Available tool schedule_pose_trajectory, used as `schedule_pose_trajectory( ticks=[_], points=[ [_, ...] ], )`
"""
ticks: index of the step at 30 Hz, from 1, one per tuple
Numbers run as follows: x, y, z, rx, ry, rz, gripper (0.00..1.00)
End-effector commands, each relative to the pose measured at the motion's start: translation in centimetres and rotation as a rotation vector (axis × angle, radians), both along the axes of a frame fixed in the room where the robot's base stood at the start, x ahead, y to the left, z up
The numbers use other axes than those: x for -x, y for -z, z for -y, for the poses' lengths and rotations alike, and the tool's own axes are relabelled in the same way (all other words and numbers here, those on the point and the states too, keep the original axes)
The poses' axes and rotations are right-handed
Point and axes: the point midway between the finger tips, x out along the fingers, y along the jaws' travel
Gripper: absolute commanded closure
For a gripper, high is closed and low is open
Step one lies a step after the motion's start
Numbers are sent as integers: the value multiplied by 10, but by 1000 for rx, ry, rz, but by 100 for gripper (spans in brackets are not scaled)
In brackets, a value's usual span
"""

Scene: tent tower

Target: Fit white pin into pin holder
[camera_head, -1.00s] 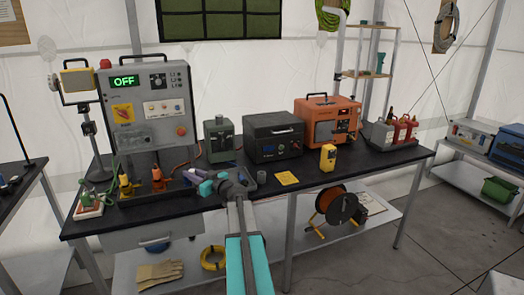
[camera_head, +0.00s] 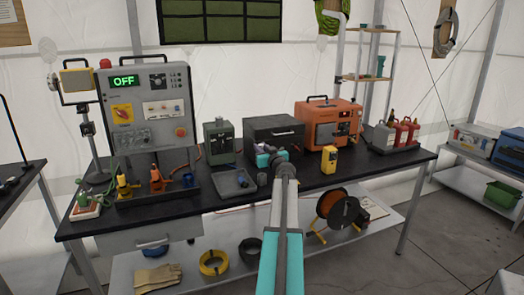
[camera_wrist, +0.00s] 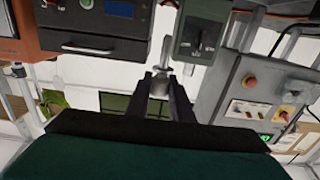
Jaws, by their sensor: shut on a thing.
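My gripper (camera_wrist: 160,90) shows in the wrist view with its two dark fingers shut on a pale grey-white piece (camera_wrist: 161,72), which looks like the white pin. In the head view my gripper (camera_head: 268,156) is above the bench, in front of the black box, and the held piece is too small to make out there. I cannot tell for sure which thing is the pin holder. A dark flat plate (camera_head: 233,183) lies on the bench to the left of my gripper. A small grey cylinder (camera_head: 262,178) stands just below my gripper in the picture.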

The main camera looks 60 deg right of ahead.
Motion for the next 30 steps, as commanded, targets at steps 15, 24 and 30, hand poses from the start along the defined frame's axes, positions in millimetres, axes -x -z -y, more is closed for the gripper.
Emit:
schedule_pose_trajectory(
  ticks=[15, 24, 30],
  points=[
    [4, -1, 4, 0, 9, 0, 100],
    [5, 1, 3, -1, 9, 3, 100],
    [5, 9, 3, -3, 9, 3, 100]
  ],
)
